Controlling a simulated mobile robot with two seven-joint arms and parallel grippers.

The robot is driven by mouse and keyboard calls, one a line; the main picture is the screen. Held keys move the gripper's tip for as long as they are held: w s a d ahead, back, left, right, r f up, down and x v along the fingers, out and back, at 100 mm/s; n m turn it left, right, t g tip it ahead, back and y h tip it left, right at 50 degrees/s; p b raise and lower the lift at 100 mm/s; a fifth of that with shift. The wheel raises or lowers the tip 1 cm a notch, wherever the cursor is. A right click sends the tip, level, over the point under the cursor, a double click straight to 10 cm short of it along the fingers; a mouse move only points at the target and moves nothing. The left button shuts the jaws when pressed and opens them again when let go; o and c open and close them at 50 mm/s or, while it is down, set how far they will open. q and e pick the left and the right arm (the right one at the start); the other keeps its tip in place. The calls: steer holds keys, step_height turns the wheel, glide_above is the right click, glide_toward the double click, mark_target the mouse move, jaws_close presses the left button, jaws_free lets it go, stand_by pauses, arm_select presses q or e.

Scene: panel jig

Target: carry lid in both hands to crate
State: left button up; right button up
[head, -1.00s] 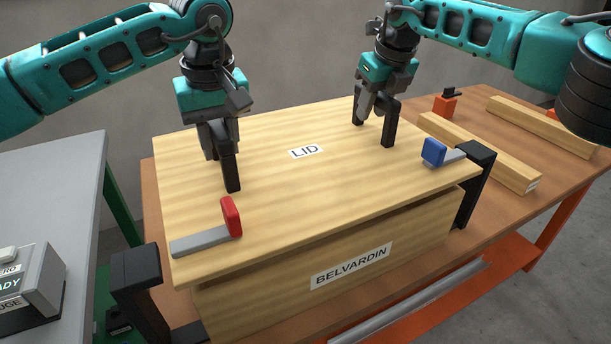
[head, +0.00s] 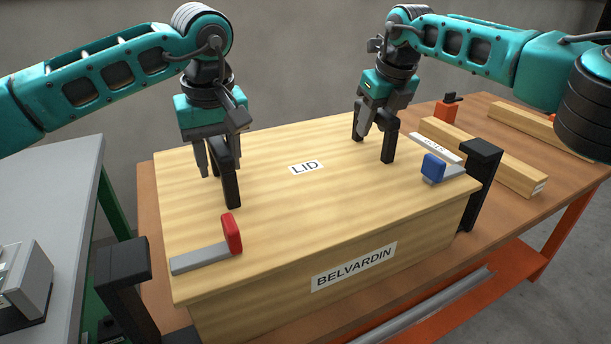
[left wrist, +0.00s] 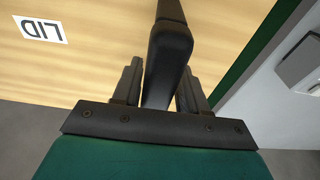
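The wooden lid (head: 290,225), marked LID, lies flat on the wooden crate (head: 415,260) marked BELVARDIN, with no gap showing along the front edge. It has two black bar handles. My left gripper (head: 220,165) is open, its fingers spread on either side of the left handle (head: 232,190); in the left wrist view the handle (left wrist: 165,60) stands between the spread fingers. My right gripper (head: 376,122) is over the right handle (head: 389,148), its fingers apparently apart. A red-ended toggle (head: 231,233) and a blue-ended one (head: 433,167) sit on the lid's top.
Black posts stand by the crate at left (head: 123,270) and right (head: 482,165). Timber pieces (head: 490,155) and an orange clamp (head: 447,110) lie on the brown bench (head: 545,175). A grey table (head: 60,180) with a boxy device (head: 25,285) is at left. A small white label (head: 436,148) shows behind the blue toggle.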

arm_select(q)
steer(key=shift+o, duration=1.3)
steer(key=shift+d, duration=0.1)
arm_select(e)
steer(key=shift+o, duration=1.3)
steer(key=shift+a, duration=0.15)
arm_select(q)
steer(key=shift+r, duration=0.15)
steer(key=r, duration=0.3)
steer(key=s+r, duration=0.1)
steer(key=r, duration=0.7)
steer(key=shift+s+d+r, duration=0.2)
steer(key=shift+s+d, duration=0.1)
steer(key=shift+d, duration=0.1)
steer(key=shift+r, duration=0.1)
arm_select(e)
steer(key=shift+s+r, duration=0.1)
steer(key=shift+r, duration=0.25)
steer(key=v, duration=1.1)
steer(key=shift+s+r, duration=0.15)
arm_select(q)
steer(key=shift+s, duration=0.1)
arm_select(e)
steer(key=shift+s, duration=0.1)
